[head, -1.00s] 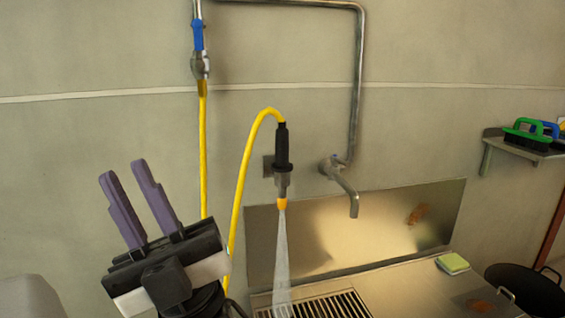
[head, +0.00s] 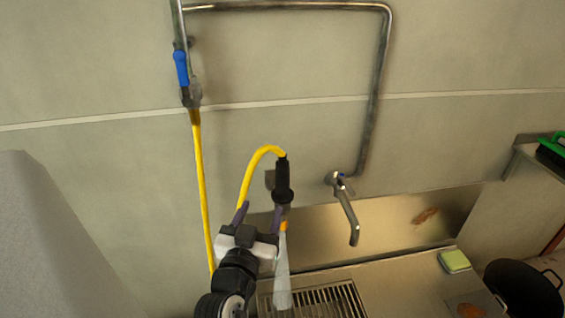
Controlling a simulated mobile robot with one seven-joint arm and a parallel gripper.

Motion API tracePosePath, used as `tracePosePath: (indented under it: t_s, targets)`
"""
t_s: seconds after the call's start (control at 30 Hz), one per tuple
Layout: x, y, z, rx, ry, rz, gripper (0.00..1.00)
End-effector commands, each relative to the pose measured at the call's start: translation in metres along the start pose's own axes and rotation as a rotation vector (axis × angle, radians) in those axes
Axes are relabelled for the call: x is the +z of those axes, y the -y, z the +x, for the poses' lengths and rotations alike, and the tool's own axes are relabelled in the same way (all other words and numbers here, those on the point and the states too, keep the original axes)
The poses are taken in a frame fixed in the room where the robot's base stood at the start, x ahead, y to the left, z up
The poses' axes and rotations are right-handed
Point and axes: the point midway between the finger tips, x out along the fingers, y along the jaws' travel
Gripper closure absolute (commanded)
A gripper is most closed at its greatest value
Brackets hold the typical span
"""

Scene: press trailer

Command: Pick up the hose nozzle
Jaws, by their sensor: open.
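The hose nozzle (head: 283,181) has a black grip and an orange tip. It hangs upright, tip down, at a wall bracket (head: 270,180), on the end of a yellow hose (head: 203,190). A pale spray of water comes from its tip towards the drain grate. My gripper (head: 260,208) is open, its two purple fingers pointing up towards the wall. It shows just left of and below the nozzle's grip, and the right finger overlaps the nozzle's lower part in the picture. I cannot tell whether they touch. Part of the hose is hidden behind my gripper.
A steel tap (head: 345,212) juts out right of the nozzle. A blue-handled valve (head: 181,68) sits on the pipe above. The steel counter holds a drain grate (head: 318,300), a sponge (head: 454,261) and a dark pan (head: 525,288). A shelf (head: 530,165) is at right.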

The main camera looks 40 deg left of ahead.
Motion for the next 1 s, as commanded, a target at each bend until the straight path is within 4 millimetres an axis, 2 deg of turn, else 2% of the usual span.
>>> tracePosePath:
  t_s: [0.1,0.23,0.6,0.87,1.0]
  targets:
    - [0.004,-0.006,-0.011,0.052,0.05,-0.011,0.44]
    - [0.008,-0.011,-0.007,0.077,0.061,-0.015,0.44]
    - [0.011,-0.015,0.059,0.076,0.06,-0.014,0.44]
    - [0.009,-0.016,0.079,0.074,0.06,-0.014,0.44]
    - [0.003,-0.018,0.101,0.075,0.06,-0.015,0.44]
